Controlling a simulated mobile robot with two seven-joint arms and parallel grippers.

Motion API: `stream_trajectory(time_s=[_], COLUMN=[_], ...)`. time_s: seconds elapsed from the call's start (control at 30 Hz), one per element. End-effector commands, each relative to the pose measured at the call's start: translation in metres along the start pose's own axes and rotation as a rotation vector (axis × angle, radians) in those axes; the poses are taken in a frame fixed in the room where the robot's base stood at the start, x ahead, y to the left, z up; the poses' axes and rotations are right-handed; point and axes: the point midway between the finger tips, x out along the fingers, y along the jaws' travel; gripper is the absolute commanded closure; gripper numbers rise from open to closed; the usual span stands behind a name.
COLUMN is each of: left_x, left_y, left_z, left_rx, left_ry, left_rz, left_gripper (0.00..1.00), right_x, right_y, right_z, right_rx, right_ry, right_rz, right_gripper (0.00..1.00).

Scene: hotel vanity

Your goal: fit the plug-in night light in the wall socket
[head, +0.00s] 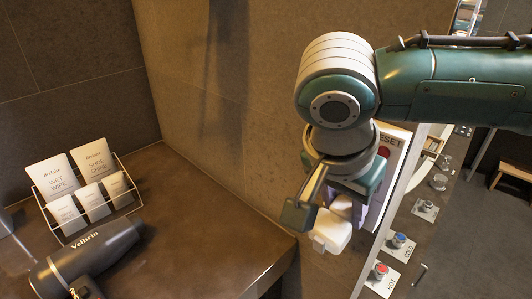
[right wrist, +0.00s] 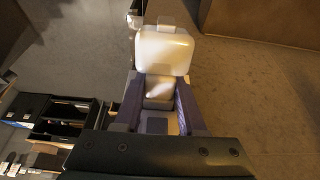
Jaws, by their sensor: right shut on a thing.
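The night light (head: 331,231) is a small white rounded block. My right gripper (head: 343,205) is shut on it and holds it beside the brown wall, above and to the right of the counter's corner. In the right wrist view the night light (right wrist: 165,52) sits at the tips of the two purple-grey fingers (right wrist: 160,100). I cannot make out its prongs. I cannot identify the wall socket in either view; the arm and gripper cover part of the wall. My left gripper is not in view.
A white panel marked RESET (head: 391,148) is partly behind the right wrist. HOT (head: 381,277) and COLD (head: 399,246) knobs are at lower right. The brown counter (head: 190,225) holds a wire card rack (head: 85,195) and a dark hair dryer (head: 85,260). Its right part is clear.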

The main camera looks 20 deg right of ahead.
Motion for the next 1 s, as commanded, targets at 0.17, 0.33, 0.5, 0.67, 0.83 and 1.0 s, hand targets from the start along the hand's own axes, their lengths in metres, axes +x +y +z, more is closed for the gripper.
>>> stream_trajectory(time_s=[0.17, 0.33, 0.5, 0.67, 0.83, 1.0], left_x=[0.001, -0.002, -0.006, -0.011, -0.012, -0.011], left_y=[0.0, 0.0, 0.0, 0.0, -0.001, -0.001], left_z=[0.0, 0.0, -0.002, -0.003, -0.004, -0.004], left_rx=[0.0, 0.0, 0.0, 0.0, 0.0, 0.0], left_ry=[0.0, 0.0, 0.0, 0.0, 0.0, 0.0], left_rz=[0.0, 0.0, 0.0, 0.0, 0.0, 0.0], left_gripper=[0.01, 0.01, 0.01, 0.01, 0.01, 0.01], right_x=[0.002, 0.001, -0.001, -0.004, -0.004, -0.004], right_y=[0.001, 0.001, 0.001, 0.001, 0.001, 0.001], right_z=[-0.003, -0.002, 0.003, 0.009, 0.012, 0.012], right_rx=[0.004, 0.005, 0.004, 0.003, 0.003, 0.003], right_ry=[0.009, 0.01, 0.009, 0.005, 0.006, 0.005], right_rz=[0.003, 0.004, 0.004, 0.004, 0.002, 0.002], right_gripper=[1.0, 1.0, 1.0, 1.0, 1.0, 1.0])
